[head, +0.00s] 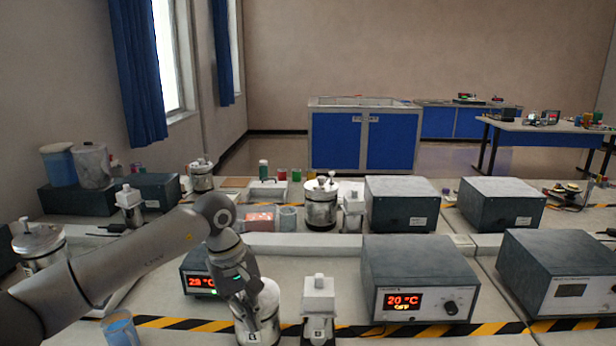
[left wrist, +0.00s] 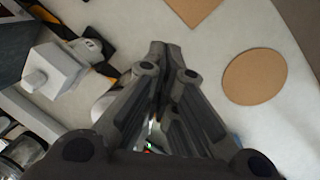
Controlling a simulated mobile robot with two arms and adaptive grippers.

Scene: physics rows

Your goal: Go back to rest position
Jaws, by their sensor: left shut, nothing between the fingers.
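My left gripper (head: 252,318) comes in from the left over the near bench, pointing down. It is in front of a metal calorimeter pot (head: 268,300) marked with a letter label, and hides part of it. I cannot tell from this view whether they touch. In the left wrist view the fingers of the left gripper (left wrist: 158,48) come together at the tips, with nothing held between them. My right gripper is in neither view.
Beside the pot stands a white block-shaped device (head: 318,292). A power unit (head: 420,270) reading 20 °C stands right of it. A blue cup (head: 121,330) is near the front left. The left wrist view shows a round cork disc (left wrist: 255,77) on pale bench surface.

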